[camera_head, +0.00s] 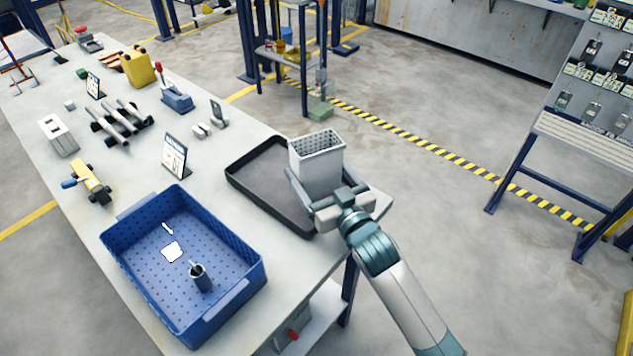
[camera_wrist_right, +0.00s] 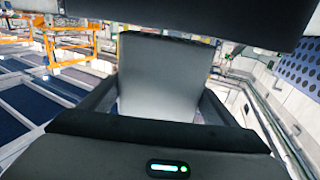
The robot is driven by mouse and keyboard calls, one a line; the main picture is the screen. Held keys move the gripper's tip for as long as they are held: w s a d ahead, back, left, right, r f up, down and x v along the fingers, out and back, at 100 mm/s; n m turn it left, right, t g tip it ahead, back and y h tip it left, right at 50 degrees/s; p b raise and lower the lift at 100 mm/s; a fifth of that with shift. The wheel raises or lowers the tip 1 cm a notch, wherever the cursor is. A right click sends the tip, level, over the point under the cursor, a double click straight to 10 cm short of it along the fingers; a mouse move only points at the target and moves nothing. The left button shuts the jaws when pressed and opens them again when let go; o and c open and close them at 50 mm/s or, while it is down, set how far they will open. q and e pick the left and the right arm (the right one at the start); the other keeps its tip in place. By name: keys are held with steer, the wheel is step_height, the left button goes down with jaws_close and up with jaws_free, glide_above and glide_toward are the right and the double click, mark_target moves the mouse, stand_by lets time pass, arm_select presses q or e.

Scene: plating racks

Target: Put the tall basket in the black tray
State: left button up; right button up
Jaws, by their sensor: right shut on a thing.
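The tall basket (camera_head: 317,160) is a light grey, upright box with a perforated inside. My right gripper (camera_head: 318,192) is shut on it, with a finger on each side. The basket also fills the middle of the right wrist view (camera_wrist_right: 163,75), between the two fingers (camera_wrist_right: 160,100). The black tray (camera_head: 244,184) is a shallow rectangle on the table. In the head view the basket overlaps the tray's right part; I cannot tell whether its hidden base touches the tray. My left gripper is not in view.
The table's right edge is near the tray.

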mark_target(322, 192)
steer(key=shift+f+p, duration=0.45)
steer(key=shift+f, duration=1.45)
steer(key=shift+f, duration=0.15)
steer(key=o, duration=1.2)
steer(key=shift+f, duration=0.1)
steer(key=shift+c, duration=0.2)
steer(key=shift+s, duration=0.1)
